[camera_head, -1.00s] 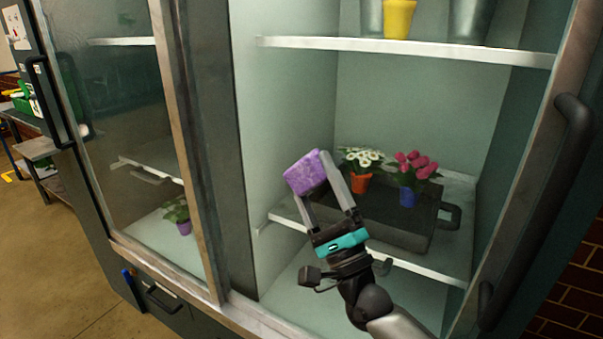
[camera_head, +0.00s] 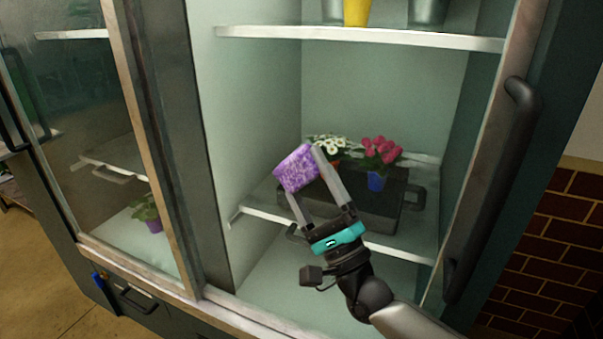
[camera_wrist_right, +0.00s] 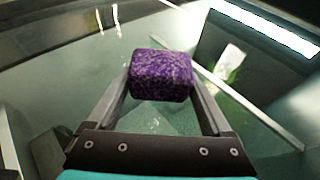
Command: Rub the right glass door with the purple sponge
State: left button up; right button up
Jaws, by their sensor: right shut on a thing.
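The purple sponge (camera_head: 297,168) is a speckled block between the two fingers of my right gripper (camera_head: 308,182). The right gripper is shut on it, and the sponge also shows between the fingertips in the right wrist view (camera_wrist_right: 161,76). The right glass door (camera_head: 385,85) is clear, with shelves visible through it and a long dark handle (camera_head: 490,190) on its right frame. The sponge is in front of this door, towards its left half. I cannot tell whether it touches the glass. My left gripper is not in view.
Behind the glass, a dark crate (camera_head: 395,215) stands near white flowers (camera_head: 328,147) and pink flowers (camera_head: 380,152). A yellow container (camera_head: 357,12) is on the upper shelf. The left glass door (camera_head: 90,130) stands beside a dark central post (camera_head: 165,130). A brick wall (camera_head: 560,240) is at right.

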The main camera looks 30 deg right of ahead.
aim_at(294, 188)
jog(key=s+a+p, duration=0.1)
jog(key=s+a, duration=0.1)
jog(key=a, duration=0.1)
jog(key=shift+s+a+p, duration=0.1)
jog(key=shift+s+p, duration=0.2)
jog(key=shift+p, duration=0.05)
jog(key=shift+s+a, duration=0.55)
jog(key=shift+a, duration=0.15)
jog(key=shift+s+a+p, duration=0.5)
jog(key=shift+s+a, duration=0.4)
jog(key=shift+a, duration=0.25)
jog(key=shift+r, duration=0.1)
